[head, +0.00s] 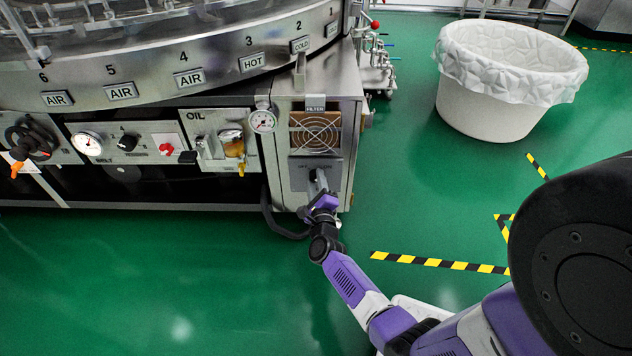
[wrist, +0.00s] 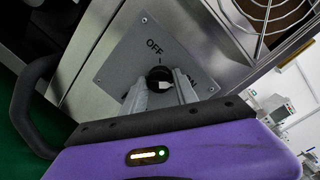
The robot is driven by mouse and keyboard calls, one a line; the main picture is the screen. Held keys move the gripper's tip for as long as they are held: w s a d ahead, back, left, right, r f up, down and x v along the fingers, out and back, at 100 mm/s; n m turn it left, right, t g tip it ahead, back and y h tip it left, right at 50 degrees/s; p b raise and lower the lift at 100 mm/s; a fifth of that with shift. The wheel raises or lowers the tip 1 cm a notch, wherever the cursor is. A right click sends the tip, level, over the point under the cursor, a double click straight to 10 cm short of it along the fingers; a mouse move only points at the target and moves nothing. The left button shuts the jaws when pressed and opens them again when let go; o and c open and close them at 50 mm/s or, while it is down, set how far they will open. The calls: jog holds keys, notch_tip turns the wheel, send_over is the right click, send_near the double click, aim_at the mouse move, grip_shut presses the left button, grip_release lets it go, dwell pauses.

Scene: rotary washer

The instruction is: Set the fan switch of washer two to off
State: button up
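The fan switch is a dark round knob with a pale part, seen in the wrist view (wrist: 159,76). It sits on a grey plate (wrist: 125,62) marked OFF above the knob; lettering to the right is mostly hidden by a finger. In the head view this plate is low on the front of a steel cabinet (head: 348,95), under a fan grille (head: 315,133). My gripper (wrist: 161,88) is at the knob, one finger on each side of it. The fingers stand apart; whether they touch the knob is not clear. In the head view my gripper (head: 317,184) covers most of the switch.
The round washer table (head: 215,62) overhangs above. A lined white bin (head: 490,110) stands at the back right.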

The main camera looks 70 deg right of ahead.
grip_shut()
jog(key=shift+r+n+p, duration=0.1)
jog(key=shift+n+p, duration=0.2)
jog(key=shift+p, duration=0.05)
jog(key=n+p, duration=0.2)
jog(key=shift+w+r+n, duration=0.1)
jog(key=shift+n, duration=0.3)
jog(key=n+g+p, duration=0.1)
jog(key=n+p, duration=0.3)
jog(key=n, duration=0.1)
jog(key=shift+y, duration=0.3)
jog(key=n+p, duration=0.2)
jog(key=n, duration=0.2)
jog(key=shift+w+a+g+p, duration=0.1)
jog(key=shift+g+p, duration=0.25)
jog(key=shift+g, duration=0.05)
jog(key=shift+f+n+g+p, duration=0.2)
jog(key=shift+n+g+p, duration=0.35)
jog(key=shift+n, duration=1.45)
